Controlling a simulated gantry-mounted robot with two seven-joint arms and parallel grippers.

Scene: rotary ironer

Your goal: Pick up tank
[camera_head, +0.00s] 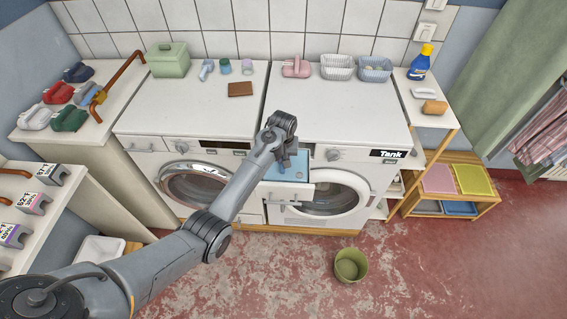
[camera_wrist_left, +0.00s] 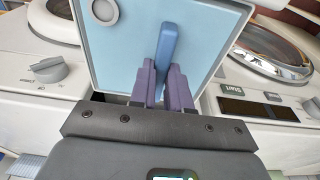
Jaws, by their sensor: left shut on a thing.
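The tank (camera_head: 299,168) is a light blue box-like part at the front of the right-hand machine, between the two round doors. The left wrist view shows its pale blue face (camera_wrist_left: 125,50) with a round grey cap (camera_wrist_left: 103,11) and a raised blue handle (camera_wrist_left: 168,42). My left gripper (camera_wrist_left: 163,82) is shut on the handle, one purple finger on each side. In the head view my left wrist hides part of the tank. How far the tank sits out of the machine cannot be told. My right gripper is not in view.
A white flap or drawer front (camera_head: 286,190) stands out below the tank. A green bucket (camera_head: 351,264) is on the floor. Baskets (camera_head: 337,67) and small items stand along the back of the tops.

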